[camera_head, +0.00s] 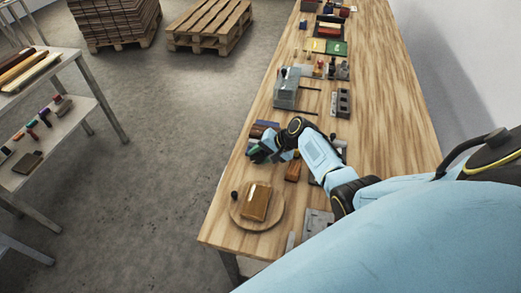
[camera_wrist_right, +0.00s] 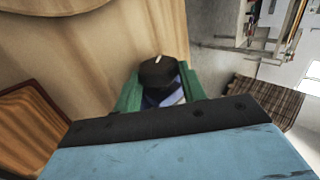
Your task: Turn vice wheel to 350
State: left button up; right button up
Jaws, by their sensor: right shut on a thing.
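My right gripper (camera_head: 257,153) is low over the near part of the wooden table, its green fingers showing. In the right wrist view its fingers (camera_wrist_right: 161,92) close around a dark round knob (camera_wrist_right: 158,72) with a white mark on top. This knob may be the vice wheel; I cannot read an angle on it. In the head view my gripper hides it and much of what bears it. My left gripper is not in view.
A round wooden board (camera_head: 240,219) with a brown block (camera_head: 256,203) on it lies nearer on the table (camera_head: 381,110). A small black knob (camera_head: 234,195) is beside the block. A grey device (camera_head: 286,92) stands beyond my gripper. The table's right side is mostly clear.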

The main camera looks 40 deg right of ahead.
jog(key=o, duration=1)
jog(key=shift+c, duration=0.2)
